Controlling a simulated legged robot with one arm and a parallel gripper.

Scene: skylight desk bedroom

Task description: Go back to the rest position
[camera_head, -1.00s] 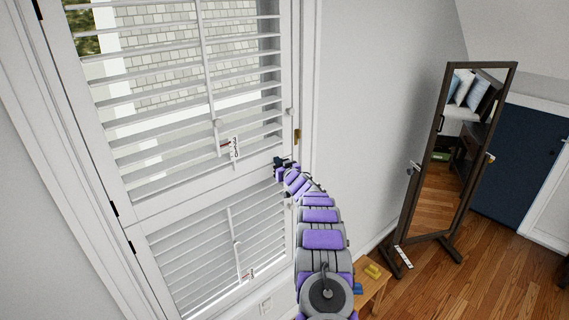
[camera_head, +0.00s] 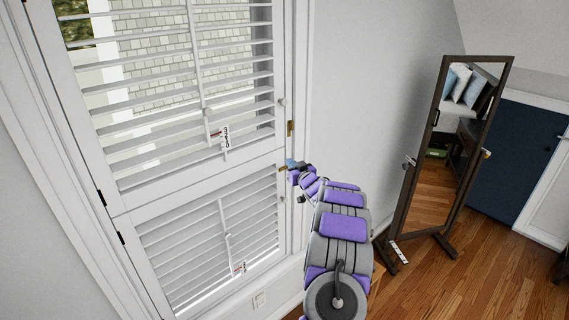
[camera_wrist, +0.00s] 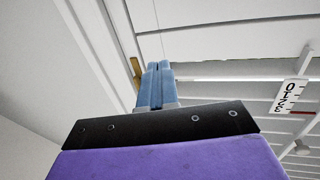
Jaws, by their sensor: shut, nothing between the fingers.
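My purple and grey arm reaches up from the bottom of the head view toward the shuttered window. My gripper (camera_head: 291,164) is at its far end, in front of the right edge of the window frame. In the wrist view my gripper (camera_wrist: 159,68) shows as two blue fingers side by side, shut and empty. They point toward the white frame and shutters. I cannot tell from the pictures whether the fingertips touch the frame.
White louvred shutters (camera_head: 195,95) fill the left, with a number tag (camera_head: 225,138) on them. A brass hinge (camera_head: 290,128) is on the frame. A dark-framed standing mirror (camera_head: 408,200) stands right on the wood floor (camera_head: 480,270). A dark blue door (camera_head: 515,150) is behind it.

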